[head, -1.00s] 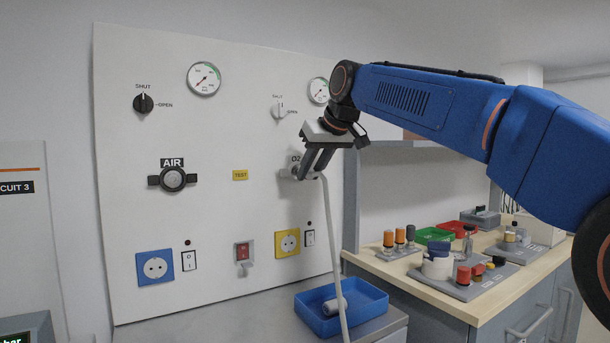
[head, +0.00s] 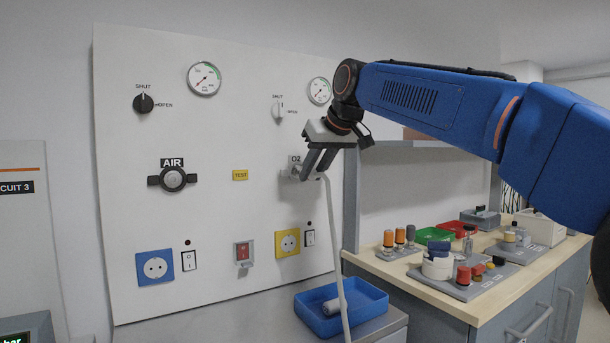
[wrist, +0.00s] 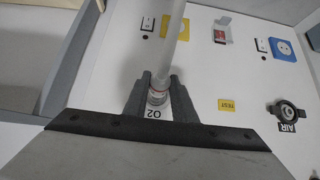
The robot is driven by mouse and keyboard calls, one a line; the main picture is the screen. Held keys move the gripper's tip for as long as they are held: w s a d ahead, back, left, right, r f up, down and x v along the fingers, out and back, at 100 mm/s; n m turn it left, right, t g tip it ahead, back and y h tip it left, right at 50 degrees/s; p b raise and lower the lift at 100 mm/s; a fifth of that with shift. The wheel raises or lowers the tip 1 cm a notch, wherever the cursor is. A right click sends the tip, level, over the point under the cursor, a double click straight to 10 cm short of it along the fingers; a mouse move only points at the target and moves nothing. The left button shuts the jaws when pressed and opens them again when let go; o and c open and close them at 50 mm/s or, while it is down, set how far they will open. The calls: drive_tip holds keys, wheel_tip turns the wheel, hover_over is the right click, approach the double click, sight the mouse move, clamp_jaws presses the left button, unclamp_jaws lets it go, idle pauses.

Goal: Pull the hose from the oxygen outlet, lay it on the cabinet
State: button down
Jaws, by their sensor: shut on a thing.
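The white oxygen hose (head: 335,250) hangs down from the O2 outlet area on the white wall panel, and its lower part passes in front of the blue tray. My gripper (head: 313,172) is at the hose's top end, in front of the O2 outlet (head: 287,172). In the wrist view my gripper (wrist: 159,95) is shut on the hose's end fitting (wrist: 158,94), with a finger on each side, just by the O2 label. The outlet is mostly hidden by my fingers, and I cannot tell whether the fitting is seated in it. The grey cabinet top (head: 230,324) lies below the panel.
The AIR outlet (head: 173,179), gauges, knobs and sockets are on the panel. At right, a wooden-topped counter (head: 400,277) holds coloured parts and boxes. The cabinet top left of the tray is clear.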

drive_tip(key=shift+s+d, duration=0.45)
drive_tip(key=shift+s, duration=0.2)
idle(1.0)
drive_tip(key=shift+s+d, duration=0.7)
drive_tip(key=shift+s, duration=0.3)
drive_tip(key=shift+s+d, duration=0.65)
drive_tip(key=shift+s, duration=0.35)
